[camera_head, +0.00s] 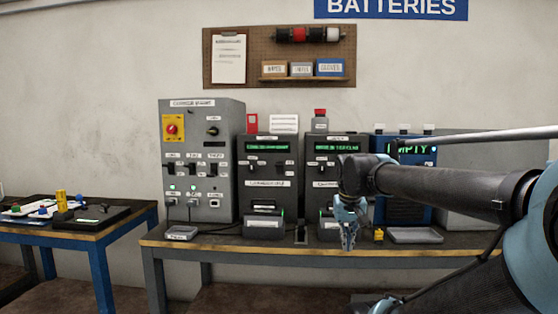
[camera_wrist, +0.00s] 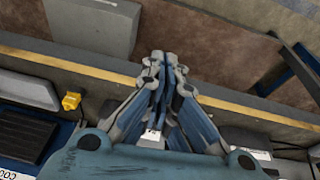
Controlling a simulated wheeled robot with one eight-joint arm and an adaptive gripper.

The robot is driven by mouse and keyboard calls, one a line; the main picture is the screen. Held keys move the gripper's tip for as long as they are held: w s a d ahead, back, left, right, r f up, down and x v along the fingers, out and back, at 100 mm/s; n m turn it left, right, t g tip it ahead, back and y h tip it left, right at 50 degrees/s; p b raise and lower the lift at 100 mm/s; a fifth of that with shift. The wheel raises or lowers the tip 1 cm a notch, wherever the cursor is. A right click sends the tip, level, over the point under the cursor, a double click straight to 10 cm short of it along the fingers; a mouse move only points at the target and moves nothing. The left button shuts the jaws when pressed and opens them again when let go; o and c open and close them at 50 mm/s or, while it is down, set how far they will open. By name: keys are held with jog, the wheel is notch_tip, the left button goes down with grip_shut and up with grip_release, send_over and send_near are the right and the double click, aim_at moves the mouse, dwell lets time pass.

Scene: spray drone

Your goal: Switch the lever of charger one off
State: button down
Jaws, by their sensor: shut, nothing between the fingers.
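Two dark charger units with lit green displays stand side by side on the bench. The left charger (camera_head: 266,208) is fully in view, with small controls under its display. The right charger (camera_head: 325,150) is partly hidden behind my arm. The labels are too small to read surely, so I cannot tell which is charger one or how its lever is set. My gripper (camera_head: 347,236) points down in front of the right charger, near the bench's front edge. It is shut and empty. In the wrist view my gripper (camera_wrist: 163,62) shows its fingertips together near the yellow-edged bench front.
A grey control cabinet (camera_head: 226,130) with switches stands left of the chargers. A blue unit reading EMPTY (camera_head: 412,148) stands right, behind my arm. A small yellow object (camera_head: 378,235) and a grey tray (camera_head: 415,236) lie beside my gripper. A blue-legged table (camera_head: 98,240) stands far left.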

jog(key=w+a+r+t, duration=0.1)
jog(key=w+a+r, duration=0.6)
jog(key=r, duration=0.4)
jog(key=w+a+r+t, duration=0.1)
jog(key=w+a+r, duration=0.7)
jog(key=r, duration=0.3)
jog(key=w+a+r+t, duration=0.1)
jog(key=w+a+r, duration=0.6)
jog(key=w+r, duration=0.2)
notch_tip(320, 180, up, 2)
jog(key=shift+w+a+r, duration=0.1)
jog(key=shift+w+a, duration=0.05)
jog(key=shift+a, duration=0.05)
send_near(280, 168)
jog(key=x, duration=0.3)
jog(key=shift+f, duration=0.25)
jog(key=shift+d, duration=0.1)
jog(key=shift+f+t, duration=0.1)
jog(key=shift+t, duration=0.2)
